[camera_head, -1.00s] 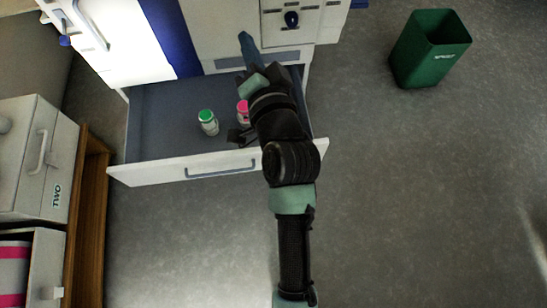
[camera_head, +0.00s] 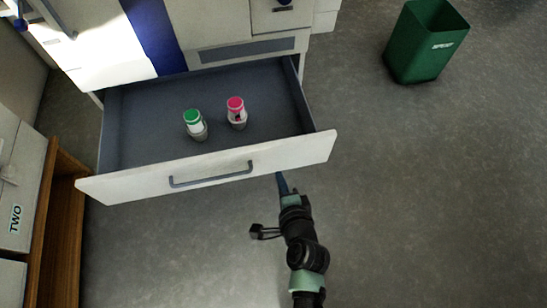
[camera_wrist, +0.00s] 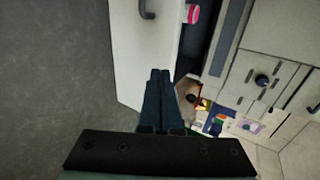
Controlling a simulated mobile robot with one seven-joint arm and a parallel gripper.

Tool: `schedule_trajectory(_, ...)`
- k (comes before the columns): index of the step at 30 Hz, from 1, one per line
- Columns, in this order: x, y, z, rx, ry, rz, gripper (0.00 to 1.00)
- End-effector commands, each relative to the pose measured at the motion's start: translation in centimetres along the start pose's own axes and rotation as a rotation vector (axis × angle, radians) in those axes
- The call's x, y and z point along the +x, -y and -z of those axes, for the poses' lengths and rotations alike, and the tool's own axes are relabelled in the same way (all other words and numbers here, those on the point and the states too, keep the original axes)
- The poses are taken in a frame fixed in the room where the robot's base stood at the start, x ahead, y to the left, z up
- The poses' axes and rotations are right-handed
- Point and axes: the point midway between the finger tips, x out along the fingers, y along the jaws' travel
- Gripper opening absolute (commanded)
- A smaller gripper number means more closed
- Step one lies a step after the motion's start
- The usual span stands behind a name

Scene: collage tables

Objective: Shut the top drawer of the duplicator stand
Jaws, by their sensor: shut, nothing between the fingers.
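The top drawer (camera_head: 300,153) of the duplicator stand is pulled open, with its white front facing me and a grey bar handle (camera_head: 211,175). Inside it stand a green-capped bottle (camera_head: 195,128) and a pink-capped bottle (camera_head: 237,118). My gripper (camera_head: 281,178) is shut and empty, just in front of the drawer front, right of the handle. In the wrist view the closed fingertips (camera_wrist: 160,76) overlap the white drawer front (camera_wrist: 140,60) near its end; I cannot tell whether they touch it. The handle (camera_wrist: 146,10) shows at the top there.
A green bin (camera_head: 425,45) stands on the floor at the upper right. A wooden frame with white drawers (camera_head: 20,190) marked TWO is at the left. The floor (camera_head: 420,200) in front and to the right is clear.

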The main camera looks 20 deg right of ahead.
Motion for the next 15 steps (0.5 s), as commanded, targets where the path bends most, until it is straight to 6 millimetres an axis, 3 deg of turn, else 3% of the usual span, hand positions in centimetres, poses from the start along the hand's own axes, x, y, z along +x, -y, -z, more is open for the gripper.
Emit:
schedule_trajectory(1, 1.6, -0.3, 0.0, -0.001, 0.000, 0.003, 0.00)
schedule_trajectory(6, 5.2, -0.3, 0.0, -0.002, 0.000, 0.004, 0.00)
schedule_trajectory(15, 8.2, 1.7, 0.0, -0.002, -0.001, 0.002, 0.00)
